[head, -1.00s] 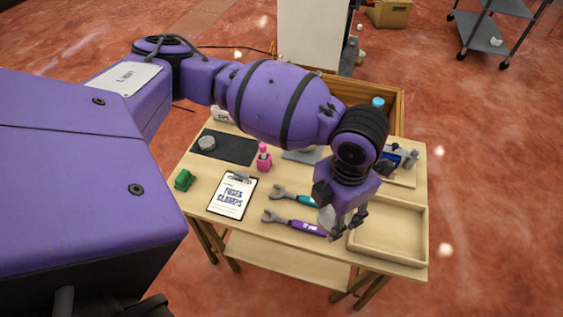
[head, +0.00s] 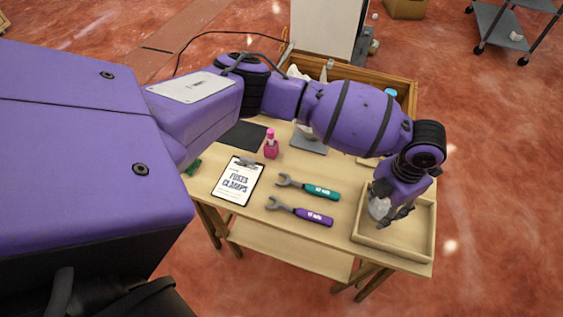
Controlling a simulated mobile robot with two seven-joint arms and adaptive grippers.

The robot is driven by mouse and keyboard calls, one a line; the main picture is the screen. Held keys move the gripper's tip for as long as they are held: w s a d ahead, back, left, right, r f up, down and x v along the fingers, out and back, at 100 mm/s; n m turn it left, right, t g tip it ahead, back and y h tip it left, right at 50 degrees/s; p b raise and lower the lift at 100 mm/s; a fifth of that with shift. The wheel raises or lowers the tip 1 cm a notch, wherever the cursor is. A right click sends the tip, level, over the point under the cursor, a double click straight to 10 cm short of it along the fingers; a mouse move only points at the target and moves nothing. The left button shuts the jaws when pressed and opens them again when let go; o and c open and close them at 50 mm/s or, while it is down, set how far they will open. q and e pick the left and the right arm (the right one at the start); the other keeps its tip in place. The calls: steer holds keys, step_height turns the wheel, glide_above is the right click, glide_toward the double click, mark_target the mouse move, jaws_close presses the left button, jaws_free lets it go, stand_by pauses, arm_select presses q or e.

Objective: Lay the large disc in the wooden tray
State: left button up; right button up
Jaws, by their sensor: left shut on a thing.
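The wooden tray (head: 413,234) is a shallow, light wood box at the right front corner of the table. My left gripper (head: 394,217) is over the tray's left part, pointing down. It is shut on a pale grey disc (head: 379,208), which shows at the left side of the fingers and looks tilted on edge. The gripper covers part of the disc. I cannot tell whether the disc touches the tray floor. My right gripper is not in view.
A teal-handled wrench (head: 310,188) and a purple-handled wrench (head: 302,211) lie left of the tray. A clipboard (head: 237,182), a pink bottle (head: 271,145) and a dark mat (head: 243,135) are further left. My left arm hides much of the table's back.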

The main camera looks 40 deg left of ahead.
mark_target(383, 207)
arm_select(q)
steer(key=shift+w+d+f, duration=0.25)
steer(key=shift+w+f, duration=0.1)
steer(key=shift+f, duration=0.1)
steer(key=shift+a+f, duration=0.1)
steer(key=shift+f, duration=1.25)
steer(key=shift+s+f, duration=0.1)
steer(key=shift+f, duration=0.1)
steer(key=o, duration=1.4)
steer(key=shift+c, duration=0.2)
steer(key=shift+r, duration=0.1)
step_height(383, 207, up, 12)
steer(key=shift+r, duration=0.15)
